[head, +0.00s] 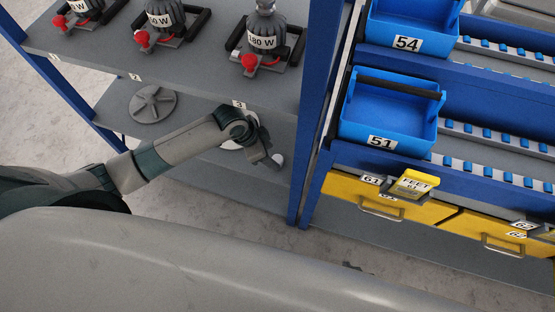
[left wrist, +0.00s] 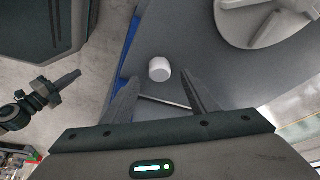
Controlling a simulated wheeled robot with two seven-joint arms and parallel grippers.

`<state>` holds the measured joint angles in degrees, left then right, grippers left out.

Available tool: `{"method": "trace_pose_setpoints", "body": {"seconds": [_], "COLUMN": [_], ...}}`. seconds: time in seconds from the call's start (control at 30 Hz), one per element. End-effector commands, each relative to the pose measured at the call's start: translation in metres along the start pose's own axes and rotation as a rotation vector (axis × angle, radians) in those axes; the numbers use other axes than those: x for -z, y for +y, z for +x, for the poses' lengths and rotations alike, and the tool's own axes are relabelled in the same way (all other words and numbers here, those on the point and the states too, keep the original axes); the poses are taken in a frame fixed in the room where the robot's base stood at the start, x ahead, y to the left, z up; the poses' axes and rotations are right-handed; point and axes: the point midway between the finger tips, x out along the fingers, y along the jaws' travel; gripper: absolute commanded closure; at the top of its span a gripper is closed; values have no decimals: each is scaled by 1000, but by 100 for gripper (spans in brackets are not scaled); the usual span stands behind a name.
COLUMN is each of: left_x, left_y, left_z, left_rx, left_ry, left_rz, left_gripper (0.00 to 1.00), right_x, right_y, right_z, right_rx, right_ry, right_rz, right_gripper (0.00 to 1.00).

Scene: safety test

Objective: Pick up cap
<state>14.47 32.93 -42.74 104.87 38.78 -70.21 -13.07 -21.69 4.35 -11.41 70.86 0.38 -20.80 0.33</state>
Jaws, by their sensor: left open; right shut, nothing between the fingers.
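The cap is a small white cylinder (left wrist: 159,69) standing on the grey lower shelf, near its blue edge, in the left wrist view. In the head view a small white piece of it (head: 278,159) shows beside my left gripper (head: 271,158). In the left wrist view my left gripper (left wrist: 160,80) is open, with the cap just beyond and between its fingertips. I cannot tell whether a finger touches it. My right gripper (left wrist: 67,78) is shut and empty, away from the shelf at the left of the left wrist view.
A grey spoked disc (head: 153,104) lies on the lower shelf (head: 110,100). The upper shelf (head: 180,70) above my left arm carries several motor-like units with red knobs. A blue post (head: 310,120) stands right of the gripper. Blue bins (head: 385,108) and yellow drawers (head: 345,188) are further right.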

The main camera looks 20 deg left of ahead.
Motion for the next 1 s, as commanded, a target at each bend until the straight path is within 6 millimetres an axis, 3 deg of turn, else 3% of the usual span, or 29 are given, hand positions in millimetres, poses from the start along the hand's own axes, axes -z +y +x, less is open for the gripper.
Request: {"method": "trace_pose_setpoints", "body": {"seconds": [0.3, 0.83, 0.87, 1.0], "left_x": [-2, -2, -2, -2], "left_y": [1, 0, 0, 0], "left_z": [40, 44, 44, 44], "left_rx": [-1, 0, 0, 0], "left_ry": [-3, -3, -3, -3], "left_rz": [-2, 0, 0, 0], "left_gripper": [47, 47, 49, 83], "right_x": [-2, 6, 6, 5], "right_y": [0, 2, 2, 2], "right_z": [1, 2, 2, 2], "right_rx": [0, -3, -3, -3], "right_ry": [-11, 0, 0, -2], "right_rz": [0, 1, 1, 1], "right_gripper": [100, 100, 100, 100]}}
